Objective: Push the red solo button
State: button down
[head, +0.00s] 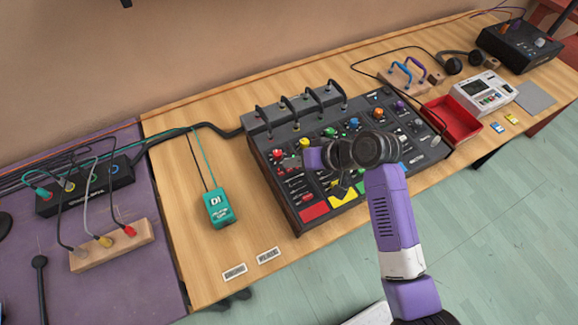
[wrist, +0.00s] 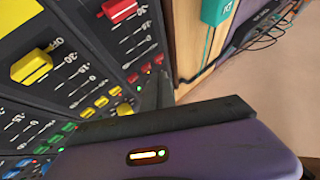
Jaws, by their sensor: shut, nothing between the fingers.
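The black mixer (head: 288,160) lies on the wooden table in the head view, with coloured knobs, faders and large coloured pads at its front. In the wrist view its panel fills the left, with a red fader cap (wrist: 119,9), a yellow fader cap (wrist: 31,66) and small lit buttons. Small red buttons (wrist: 145,68) sit in a row beyond my gripper; I cannot read which is the solo button. My gripper (wrist: 164,92) is shut and empty, close over the panel's edge near those buttons. In the head view my wrist hides part of the mixer.
A teal DI box (head: 221,206) stands left of the mixer. Cables arch over the mixer's back edge. A red tray (head: 450,117) and a white device (head: 484,93) are to the right.

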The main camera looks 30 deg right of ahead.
jog(key=shift+r, duration=0.1)
notch_tip(320, 180, up, 6)
jog(key=p, duration=0.6)
dwell(0.4)
